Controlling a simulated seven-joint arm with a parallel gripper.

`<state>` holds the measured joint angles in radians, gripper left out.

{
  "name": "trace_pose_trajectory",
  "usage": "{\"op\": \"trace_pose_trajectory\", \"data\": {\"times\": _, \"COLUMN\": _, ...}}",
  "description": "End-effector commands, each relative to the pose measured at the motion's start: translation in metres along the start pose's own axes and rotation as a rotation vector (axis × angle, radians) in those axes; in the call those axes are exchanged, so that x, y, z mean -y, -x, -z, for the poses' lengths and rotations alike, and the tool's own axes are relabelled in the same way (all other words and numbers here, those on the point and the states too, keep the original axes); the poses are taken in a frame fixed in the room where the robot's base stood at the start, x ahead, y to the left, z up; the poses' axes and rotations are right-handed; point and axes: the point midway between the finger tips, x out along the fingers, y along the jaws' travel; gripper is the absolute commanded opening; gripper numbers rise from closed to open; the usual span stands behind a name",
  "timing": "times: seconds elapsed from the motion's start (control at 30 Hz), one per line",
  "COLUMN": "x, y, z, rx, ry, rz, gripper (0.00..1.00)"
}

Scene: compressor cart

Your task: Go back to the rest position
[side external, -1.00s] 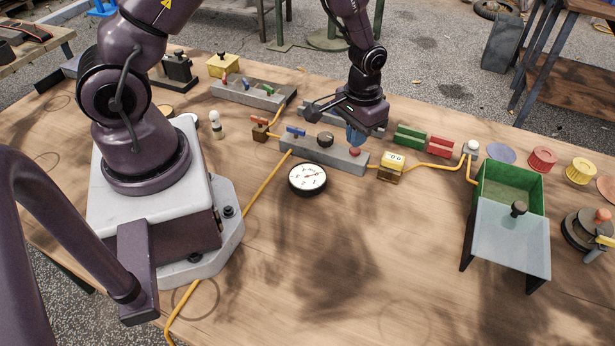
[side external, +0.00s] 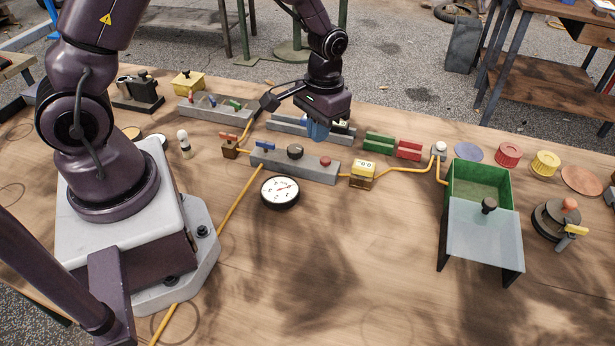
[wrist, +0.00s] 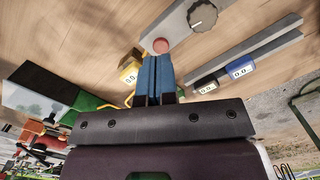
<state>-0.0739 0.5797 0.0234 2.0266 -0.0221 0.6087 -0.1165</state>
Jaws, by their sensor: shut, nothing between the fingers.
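My gripper (side external: 318,131) is shut and empty, with its blue fingers together and pointing down. In the side view it hangs above and behind the right part of the grey control block (side external: 270,163). That block carries a blue lever (side external: 265,144), a dark knob (side external: 295,152) and a red button (side external: 325,161). In the wrist view the shut blue fingers (wrist: 158,75) show just below the red button (wrist: 160,46), apart from it as far as I can tell from the side view.
A round gauge (side external: 280,192) lies in front of the block. A yellow counter box (side external: 361,174), green block (side external: 379,142) and red block (side external: 408,149) stand to the right. Farther right is a green bin (side external: 480,172) with a clear cover. The front middle of the table is clear.

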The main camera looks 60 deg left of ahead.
Motion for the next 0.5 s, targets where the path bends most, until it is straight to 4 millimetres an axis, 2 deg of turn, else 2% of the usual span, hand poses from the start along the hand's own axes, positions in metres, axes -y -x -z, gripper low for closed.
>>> {"op": "trace_pose_trajectory", "data": {"times": 0.03, "x": 0.001, "y": 0.008, "z": -0.011, "rx": 0.016, "ry": -0.014, "rz": 0.001, "gripper": 0.0}}
{"op": "trace_pose_trajectory", "data": {"times": 0.23, "x": 0.0, "y": 0.064, "z": -0.043, "rx": -0.016, "ry": -0.073, "rz": -0.005, "gripper": 0.0}}
{"op": "trace_pose_trajectory", "data": {"times": 0.5, "x": 0.001, "y": 0.145, "z": -0.101, "rx": -0.168, "ry": -0.156, "rz": -0.02, "gripper": 0.0}}
